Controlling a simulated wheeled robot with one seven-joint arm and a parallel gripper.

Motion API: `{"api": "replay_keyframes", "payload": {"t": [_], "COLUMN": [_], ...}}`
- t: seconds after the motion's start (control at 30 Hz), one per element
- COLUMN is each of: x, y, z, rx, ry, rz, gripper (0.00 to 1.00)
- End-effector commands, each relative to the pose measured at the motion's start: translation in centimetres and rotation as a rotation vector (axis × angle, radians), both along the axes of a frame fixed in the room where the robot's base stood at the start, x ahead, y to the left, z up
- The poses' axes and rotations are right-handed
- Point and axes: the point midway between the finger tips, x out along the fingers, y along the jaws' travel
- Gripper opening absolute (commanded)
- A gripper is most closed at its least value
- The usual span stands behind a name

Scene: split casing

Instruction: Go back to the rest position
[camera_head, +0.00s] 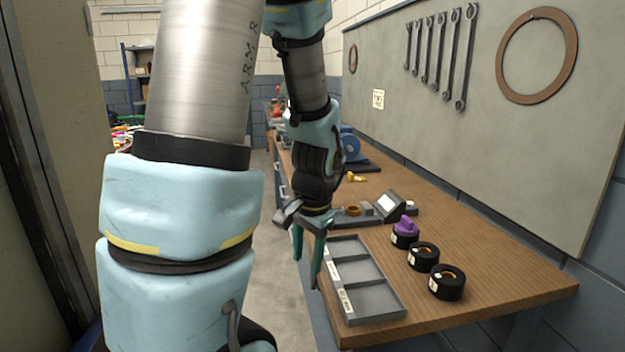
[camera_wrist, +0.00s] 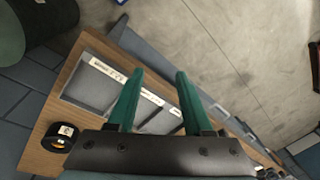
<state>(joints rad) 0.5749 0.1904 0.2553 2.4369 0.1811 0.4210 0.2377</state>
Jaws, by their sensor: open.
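My gripper (camera_head: 309,262) has green fingers and hangs at the left edge of the workbench, beside the grey tray. In the wrist view my gripper (camera_wrist: 153,95) shows its two fingers apart with nothing between them. The grey divided tray (camera_head: 398,305) lies on the bench's near left edge, and its compartments look empty. The tray (camera_wrist: 92,60) also shows behind the fingers in the wrist view. My arm covers much of the left of the head view.
Three black ring-shaped parts stand right of the tray: one (camera_head: 447,284) nearest, one (camera_head: 423,257) in the middle, one (camera_head: 404,238) with a purple piece on top. A device with a lit screen (camera_head: 389,204) stands behind the tray. The floor (camera_head: 290,315) beside the bench is clear.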

Motion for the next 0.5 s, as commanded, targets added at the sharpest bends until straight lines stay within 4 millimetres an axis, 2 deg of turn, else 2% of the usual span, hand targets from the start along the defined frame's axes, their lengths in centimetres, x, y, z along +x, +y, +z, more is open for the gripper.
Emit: {"api": "replay_keyframes", "payload": {"t": [0.03,0.2,0.5], "x": [-0.2,-0.9,-1.7], "y": [1.1,3.1,5.6], "z": [0.5,1.6,3.0], "rx": [-0.036,-0.121,-0.207], "ry": [-0.013,-0.048,-0.103], "rz": [0.089,0.313,0.579], "gripper": [0.51,0.51,0.51]}}
